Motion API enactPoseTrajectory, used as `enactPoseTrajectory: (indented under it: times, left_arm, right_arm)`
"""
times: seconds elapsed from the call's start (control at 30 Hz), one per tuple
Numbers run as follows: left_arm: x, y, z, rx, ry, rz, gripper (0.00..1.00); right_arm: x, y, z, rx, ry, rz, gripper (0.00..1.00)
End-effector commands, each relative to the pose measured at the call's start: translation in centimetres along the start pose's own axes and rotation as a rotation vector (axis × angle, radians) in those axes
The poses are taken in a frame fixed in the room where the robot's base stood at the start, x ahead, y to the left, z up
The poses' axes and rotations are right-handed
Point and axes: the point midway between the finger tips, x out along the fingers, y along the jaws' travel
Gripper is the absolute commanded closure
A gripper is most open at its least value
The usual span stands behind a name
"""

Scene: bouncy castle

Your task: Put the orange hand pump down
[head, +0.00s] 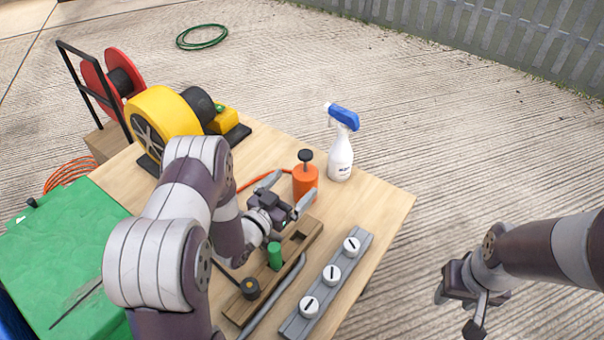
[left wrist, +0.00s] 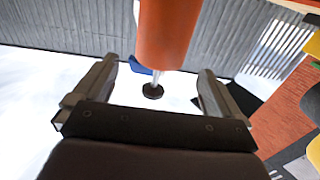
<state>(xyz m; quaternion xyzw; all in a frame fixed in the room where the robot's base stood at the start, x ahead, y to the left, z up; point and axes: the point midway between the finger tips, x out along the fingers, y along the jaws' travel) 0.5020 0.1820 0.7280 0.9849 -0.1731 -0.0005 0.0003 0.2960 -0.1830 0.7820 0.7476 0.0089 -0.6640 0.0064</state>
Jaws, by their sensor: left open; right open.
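The orange hand pump (head: 305,184), with a black knob on top, stands upright on the wooden table (head: 377,212) near its far edge. My left gripper (head: 288,188) is open right in front of the pump, its fingers pointing toward it. The left wrist view is upside down and shows the pump's orange body (left wrist: 166,32) in line with the gap between the two spread fingers (left wrist: 158,78); its knob hangs lower in the picture. Whether a finger touches the pump I cannot tell. My right gripper (head: 459,308) is open and empty, off the table's right side.
A white spray bottle (head: 340,158) with a blue head stands right of the pump. A yellow blower (head: 165,115) and red reel (head: 108,80) are at left. A wooden tray (head: 305,238) with a green peg and a grey strip with white knobs (head: 332,274) lie nearer. Green fabric (head: 65,255) is at left.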

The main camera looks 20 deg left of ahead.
Motion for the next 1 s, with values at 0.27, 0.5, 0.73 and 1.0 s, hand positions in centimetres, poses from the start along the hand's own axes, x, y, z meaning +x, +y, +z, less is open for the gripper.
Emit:
enactPoseTrajectory:
  times: [0.27, 0.5, 0.73, 1.0]
  left_arm:
    - [-4.8, -0.1, -0.1, 0.0, -0.001, -0.002, 0.01]
    - [-6.1, 0.0, 0.0, 0.001, 0.001, -0.001, 0.01]
    - [-6.1, 0.0, 0.0, 0.0, 0.001, 0.0, 0.01]
    - [-6.1, 0.0, 0.0, 0.0, 0.001, 0.0, 0.01]
  right_arm:
    - [-0.6, 0.0, -0.1, 0.0, 0.0, 0.0, 0.57]
    - [-0.6, 0.0, -0.1, 0.0, 0.0, 0.0, 0.57]
    - [-0.6, 0.0, -0.1, 0.0, 0.0, 0.0, 0.57]
    - [-0.6, 0.0, -0.1, 0.0, 0.0, 0.0, 0.57]
